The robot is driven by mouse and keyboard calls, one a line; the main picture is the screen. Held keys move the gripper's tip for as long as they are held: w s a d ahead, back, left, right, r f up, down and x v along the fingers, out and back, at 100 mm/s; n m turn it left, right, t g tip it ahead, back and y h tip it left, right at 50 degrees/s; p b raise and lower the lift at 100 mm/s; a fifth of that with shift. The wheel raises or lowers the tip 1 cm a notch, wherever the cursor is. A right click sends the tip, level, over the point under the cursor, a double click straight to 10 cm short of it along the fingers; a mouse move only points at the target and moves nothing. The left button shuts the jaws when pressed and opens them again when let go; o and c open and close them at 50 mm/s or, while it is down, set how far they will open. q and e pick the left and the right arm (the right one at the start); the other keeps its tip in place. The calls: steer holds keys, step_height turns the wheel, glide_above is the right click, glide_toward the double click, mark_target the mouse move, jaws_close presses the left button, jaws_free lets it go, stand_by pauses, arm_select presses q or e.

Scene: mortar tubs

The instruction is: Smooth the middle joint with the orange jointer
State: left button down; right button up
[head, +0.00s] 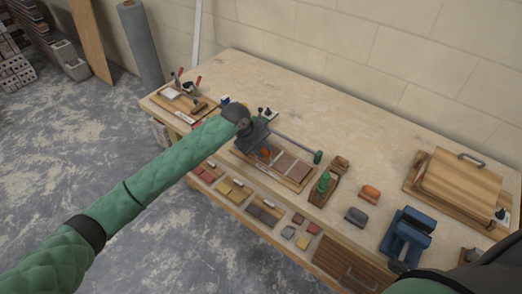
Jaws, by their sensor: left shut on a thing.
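My left gripper (264,147) reaches in over the near part of the workbench, above a wooden board with brown-red brick tiles (291,168). It is shut on the orange jointer (266,153), of which only a small orange part shows below the fingers. The gripper covers the left part of the board, so the middle joint and any contact of the tool with it cannot be made out.
A wooden holder with a green-handled tool (323,182), an orange block (370,192), a grey block (356,216) and a blue vise (407,234) stand to the right. Sample tiles (239,190) lie along the front. A wooden board with a handle (460,181) lies far right.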

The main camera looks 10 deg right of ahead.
arm_select(q)
steer(key=shift+w+d+f, duration=0.1)
steer(key=shift+f, duration=0.05)
arm_select(e)
steer(key=shift+w+f, duration=0.1)
steer(key=shift+f, duration=0.05)
arm_select(q)
steer(key=shift+w+d+f+b, duration=0.1)
steer(key=shift+w+d+b, duration=0.2)
steer(key=shift+d+b, duration=0.1)
arm_select(e)
steer(key=shift+f, duration=0.15)
